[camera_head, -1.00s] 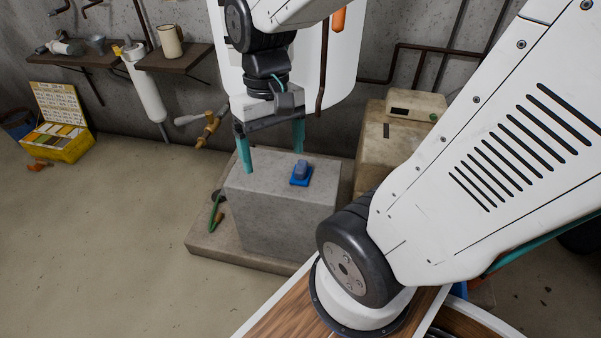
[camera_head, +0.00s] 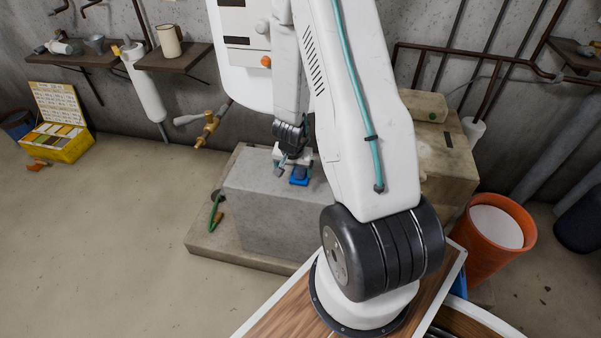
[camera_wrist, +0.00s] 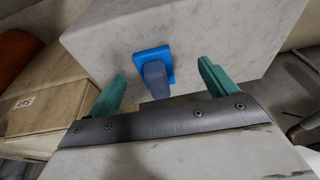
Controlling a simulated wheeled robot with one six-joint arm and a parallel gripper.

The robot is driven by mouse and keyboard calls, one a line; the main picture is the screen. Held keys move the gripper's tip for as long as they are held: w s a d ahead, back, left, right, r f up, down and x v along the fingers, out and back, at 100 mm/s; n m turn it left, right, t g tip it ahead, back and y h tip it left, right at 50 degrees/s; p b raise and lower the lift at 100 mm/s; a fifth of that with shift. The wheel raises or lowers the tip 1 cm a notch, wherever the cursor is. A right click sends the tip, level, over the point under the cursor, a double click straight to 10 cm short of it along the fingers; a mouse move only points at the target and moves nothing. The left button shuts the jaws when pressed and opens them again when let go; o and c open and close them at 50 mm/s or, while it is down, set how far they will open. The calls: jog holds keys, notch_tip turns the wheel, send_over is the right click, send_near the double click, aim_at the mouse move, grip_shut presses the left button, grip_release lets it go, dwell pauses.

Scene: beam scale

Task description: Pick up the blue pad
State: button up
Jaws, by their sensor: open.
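In the head view my gripper is small and partly hidden behind my own arm.
A tan box (camera_head: 450,150) stands right of the block, and an orange bucket (camera_head: 473,262) is farther right. A brass tap (camera_head: 208,128) sticks out behind the block's left side. A green-handled tool (camera_head: 215,212) lies on the plinth.

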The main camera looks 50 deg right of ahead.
aim_at(298, 170)
jog(key=d, duration=0.1)
jog(key=d+h, duration=0.1)
jog(key=r, duration=0.1)
jog(key=shift+w+d, duration=0.4)
jog(key=shift+w+d+t+h, duration=0.1)
jog(key=shift+d+t+h, duration=0.2)
jog(key=shift+h, duration=0.1)
jog(key=x, duration=0.7)
jog(key=shift+d+f, duration=0.15)
jog(key=shift+f, duration=0.05)
jog(key=shift+c, duration=0.4)
jog(key=c, duration=1.1)
jog(key=shift+r, duration=0.1)
